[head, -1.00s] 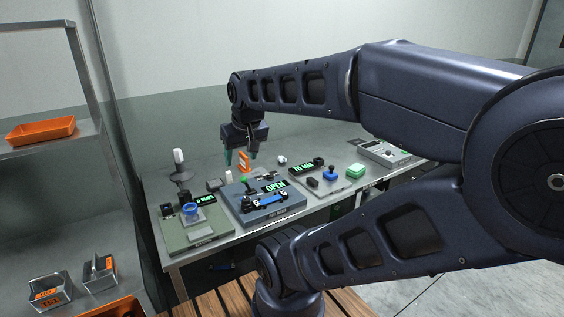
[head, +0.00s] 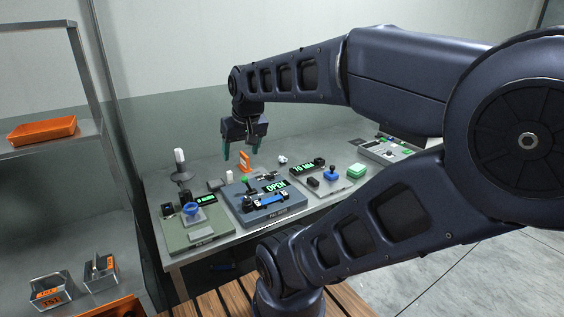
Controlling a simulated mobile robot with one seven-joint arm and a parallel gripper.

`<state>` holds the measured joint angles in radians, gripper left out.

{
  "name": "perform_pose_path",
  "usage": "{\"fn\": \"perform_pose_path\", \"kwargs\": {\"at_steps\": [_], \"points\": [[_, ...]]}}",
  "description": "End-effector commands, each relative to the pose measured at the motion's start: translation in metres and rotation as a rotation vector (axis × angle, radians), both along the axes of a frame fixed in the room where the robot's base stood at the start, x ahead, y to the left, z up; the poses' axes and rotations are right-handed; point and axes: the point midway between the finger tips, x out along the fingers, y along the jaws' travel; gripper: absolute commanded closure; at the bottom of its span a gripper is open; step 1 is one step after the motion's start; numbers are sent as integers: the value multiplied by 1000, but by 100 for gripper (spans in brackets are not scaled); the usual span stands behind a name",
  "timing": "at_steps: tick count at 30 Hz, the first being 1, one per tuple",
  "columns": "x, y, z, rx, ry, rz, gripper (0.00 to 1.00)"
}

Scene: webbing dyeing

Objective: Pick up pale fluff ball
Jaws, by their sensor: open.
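My gripper (head: 242,153) is open and empty, pointing down above the back part of the grey workbench (head: 305,210). Its two greenish fingertips are apart, with nothing between them. A small whitish round thing (head: 282,160) lies on the bench to the right of the gripper and lower in the picture; it may be the pale fluff ball, but it is too small to tell. The gripper is apart from it.
An orange upright piece (head: 245,162) stands below the gripper. A blue-grey device reading OPEN (head: 262,211) stands in front. A dark stand with a white top (head: 180,157) is at left.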

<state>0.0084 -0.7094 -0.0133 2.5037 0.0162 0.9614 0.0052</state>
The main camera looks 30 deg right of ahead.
Motion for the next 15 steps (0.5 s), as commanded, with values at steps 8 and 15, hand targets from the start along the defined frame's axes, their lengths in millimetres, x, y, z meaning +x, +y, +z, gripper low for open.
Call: {"fn": "perform_pose_path", "kwargs": {"at_steps": [8, 15], "points": [[65, -24, 19, 90, 62, -110, 32], [125, -54, 25, 159, 112, -219, 32]]}}
